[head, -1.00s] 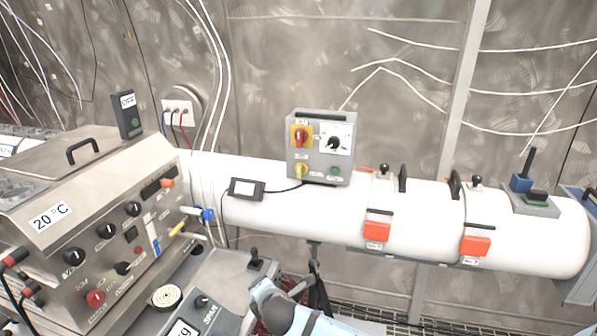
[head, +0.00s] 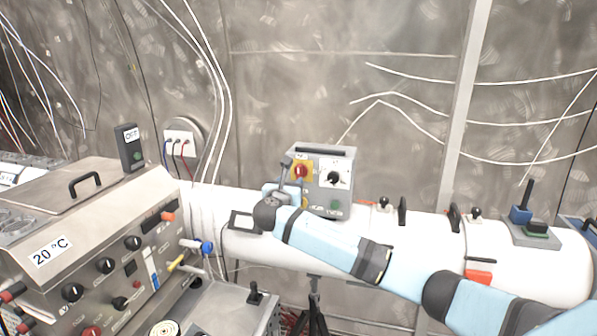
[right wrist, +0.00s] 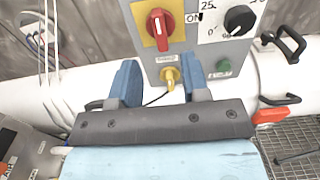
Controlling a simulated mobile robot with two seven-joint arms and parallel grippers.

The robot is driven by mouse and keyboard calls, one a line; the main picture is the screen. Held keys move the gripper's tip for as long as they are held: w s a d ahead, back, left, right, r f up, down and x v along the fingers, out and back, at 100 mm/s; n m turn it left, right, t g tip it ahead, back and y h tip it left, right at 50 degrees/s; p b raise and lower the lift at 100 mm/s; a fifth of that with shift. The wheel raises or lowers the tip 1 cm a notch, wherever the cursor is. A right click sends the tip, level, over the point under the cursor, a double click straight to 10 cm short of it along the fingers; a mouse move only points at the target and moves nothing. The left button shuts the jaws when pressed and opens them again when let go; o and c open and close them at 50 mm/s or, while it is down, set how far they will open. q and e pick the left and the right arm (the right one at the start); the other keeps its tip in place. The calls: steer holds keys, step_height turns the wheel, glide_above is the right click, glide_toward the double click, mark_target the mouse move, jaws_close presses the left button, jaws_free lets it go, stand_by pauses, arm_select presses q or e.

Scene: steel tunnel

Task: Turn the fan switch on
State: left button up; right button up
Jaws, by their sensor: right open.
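A grey control box (head: 343,163) stands on the white pipe. It carries a red rotary switch (head: 301,171) on a yellow plate, a black dial (head: 333,178), a green button (head: 335,204) and a yellow knob (right wrist: 170,77). I cannot read which one is labelled fan. In the right wrist view the red switch (right wrist: 160,28) points roughly upright, with an "ON" label to its right. My right gripper (right wrist: 160,68) is open and empty in front of the box's lower part. The yellow knob appears between its fingers; contact cannot be told. My left gripper is out of view.
The long white pipe (head: 510,250) runs across, with black handles and orange tags. A steel cabinet (head: 100,215) with knobs fills the left. Loose cables hang on the wall.

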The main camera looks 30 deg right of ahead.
mark_target(298, 173)
steer(key=p+x, duration=0.1)
steer(key=x, duration=0.7)
steer(key=shift+w+d, duration=0.15)
steer(key=shift+w, duration=0.05)
jaws_close()
